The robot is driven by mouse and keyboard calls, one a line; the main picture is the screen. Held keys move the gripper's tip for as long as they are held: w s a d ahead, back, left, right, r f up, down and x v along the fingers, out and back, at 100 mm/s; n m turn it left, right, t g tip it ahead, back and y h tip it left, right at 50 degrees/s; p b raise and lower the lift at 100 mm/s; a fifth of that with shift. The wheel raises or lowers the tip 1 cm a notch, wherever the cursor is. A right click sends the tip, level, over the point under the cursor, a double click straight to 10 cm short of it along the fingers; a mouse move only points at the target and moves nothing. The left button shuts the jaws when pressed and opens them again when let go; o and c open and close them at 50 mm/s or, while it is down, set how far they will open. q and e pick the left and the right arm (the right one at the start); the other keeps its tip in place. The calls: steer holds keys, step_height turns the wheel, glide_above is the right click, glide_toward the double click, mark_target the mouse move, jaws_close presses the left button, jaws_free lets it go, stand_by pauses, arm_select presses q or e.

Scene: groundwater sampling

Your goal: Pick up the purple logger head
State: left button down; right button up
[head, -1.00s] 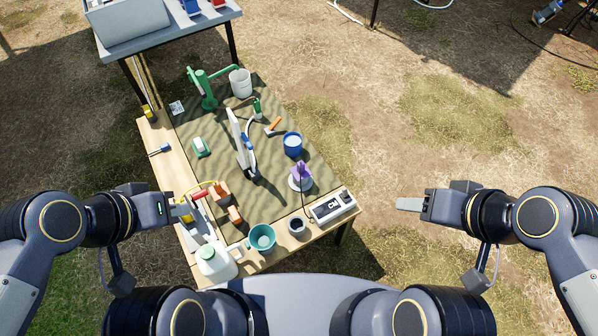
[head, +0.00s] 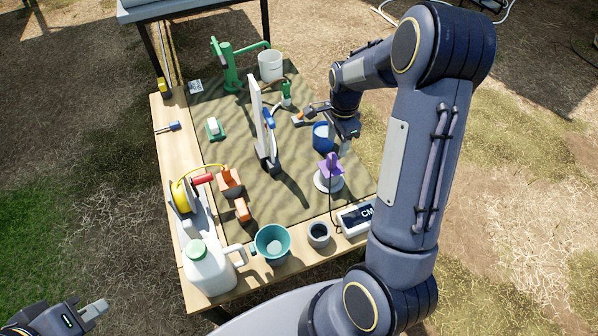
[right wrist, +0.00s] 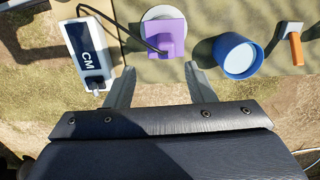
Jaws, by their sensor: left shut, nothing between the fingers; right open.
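The purple logger head (head: 330,166) sits upright on a round white base (head: 322,184) near the right front of the table mat. A dark cable runs from it toward the CM meter box. In the right wrist view the logger head (right wrist: 166,38) lies just beyond my open right gripper (right wrist: 160,85), between its two fingers' lines and apart from them. In the head view my right gripper (head: 345,140) is above the table's right edge, behind the logger head and by the blue cup. My left gripper (head: 97,308) is shut and empty at the lower left, off the table.
The blue cup (right wrist: 238,55) stands right of the logger head in the wrist view, and the CM meter (right wrist: 90,52) stands left. A grey cup (head: 319,234), teal bowl (head: 272,243) and white jug (head: 208,268) line the front edge. A white upright panel (head: 258,115) stands mid-mat.

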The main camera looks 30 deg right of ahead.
mark_target(332, 155)
steer(key=shift+w+a+f, duration=0.1)
steer(key=shift+w+f, duration=0.3)
steer(key=shift+f, duration=0.75)
step_height(332, 155, down, 7)
steer(key=b, duration=0.3)
steer(key=shift+w+r, duration=0.15)
steer(key=shift+r, duration=0.1)
jaws_close()
